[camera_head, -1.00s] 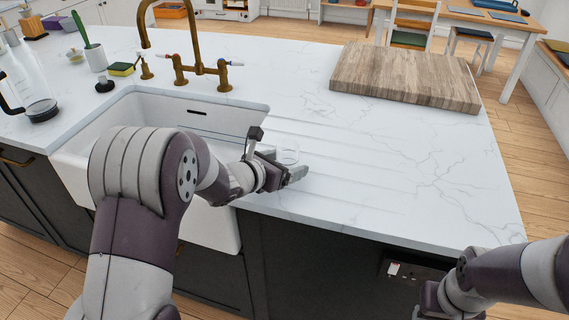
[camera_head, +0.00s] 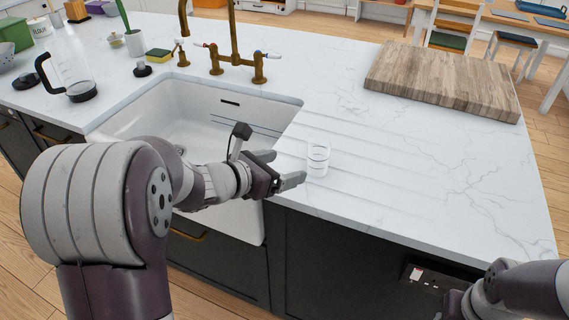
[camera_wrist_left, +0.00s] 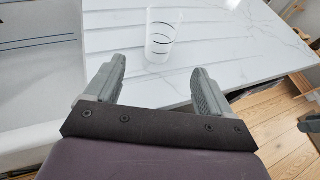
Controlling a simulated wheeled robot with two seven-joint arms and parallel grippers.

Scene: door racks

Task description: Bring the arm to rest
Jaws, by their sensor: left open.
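My left gripper (camera_head: 284,168) is open and empty, just left of a clear glass (camera_head: 318,158) in the head view. The glass stands upright on the white marbled worktop (camera_head: 400,150), by the grooves right of the sink. In the left wrist view the glass (camera_wrist_left: 161,38) stands ahead of the open fingers of the left gripper (camera_wrist_left: 160,82), apart from them. My right arm shows at the lower right of the head view; its fingers are not clearly visible.
The white sink (camera_head: 180,115) lies behind and left of my left gripper, with a brass tap (camera_head: 233,60) at its back. A wooden board (camera_head: 440,80) lies at the back right. A glass jug (camera_head: 72,70) stands at the left.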

